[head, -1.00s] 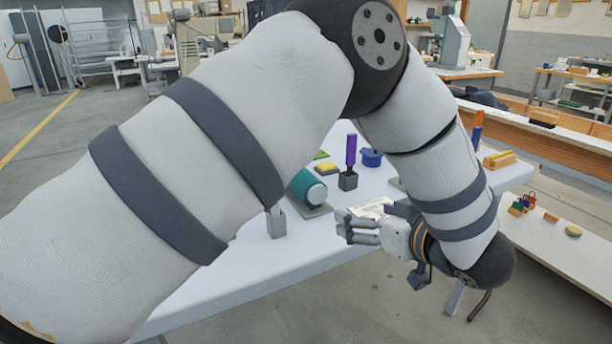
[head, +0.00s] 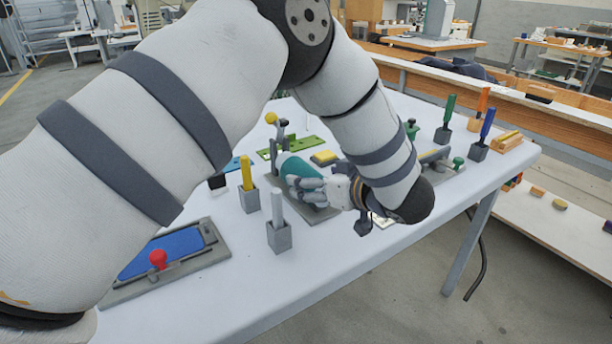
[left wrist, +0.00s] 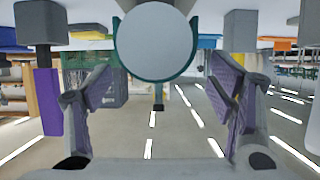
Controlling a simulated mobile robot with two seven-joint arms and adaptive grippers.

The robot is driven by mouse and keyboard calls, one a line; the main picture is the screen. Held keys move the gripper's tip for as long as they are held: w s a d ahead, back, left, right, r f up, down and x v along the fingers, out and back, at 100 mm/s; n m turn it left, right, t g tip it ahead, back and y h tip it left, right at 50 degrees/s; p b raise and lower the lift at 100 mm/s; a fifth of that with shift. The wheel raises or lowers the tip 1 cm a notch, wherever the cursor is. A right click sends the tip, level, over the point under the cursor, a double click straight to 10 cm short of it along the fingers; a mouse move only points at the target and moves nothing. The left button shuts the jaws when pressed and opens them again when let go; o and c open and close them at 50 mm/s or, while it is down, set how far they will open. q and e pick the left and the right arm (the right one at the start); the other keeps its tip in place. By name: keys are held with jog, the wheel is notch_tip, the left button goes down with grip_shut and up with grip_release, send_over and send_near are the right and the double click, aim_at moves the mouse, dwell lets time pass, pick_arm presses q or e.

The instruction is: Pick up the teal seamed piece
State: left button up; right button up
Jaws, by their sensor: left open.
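The teal seamed piece (head: 295,167) is a rounded teal body lying on a grey base on the white table in the head view. My left gripper (head: 298,188) comes from its right and overlaps it in the picture, hiding part of it. In the left wrist view, which looks upside down, its pale round end with a teal rim (left wrist: 155,42) shows at the top centre. The fingers of my left gripper (left wrist: 160,85) are spread wide on either side, with nothing held between them. Contact cannot be told. My right gripper is not in view.
A yellow peg (head: 246,174) and a white peg (head: 278,208) stand in grey blocks left of my gripper. A blue pad with a red knob (head: 158,259) lies at the front left. A green plate (head: 312,143) is behind. The table's front right is clear.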

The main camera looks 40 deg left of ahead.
aim_at(313, 174)
pick_arm(q)
jog(key=x, duration=0.5)
jog(key=shift+w+r, duration=0.15)
jog(key=shift+r, duration=0.05)
jog(key=c, duration=1.2)
jog(key=shift+r, duration=0.1)
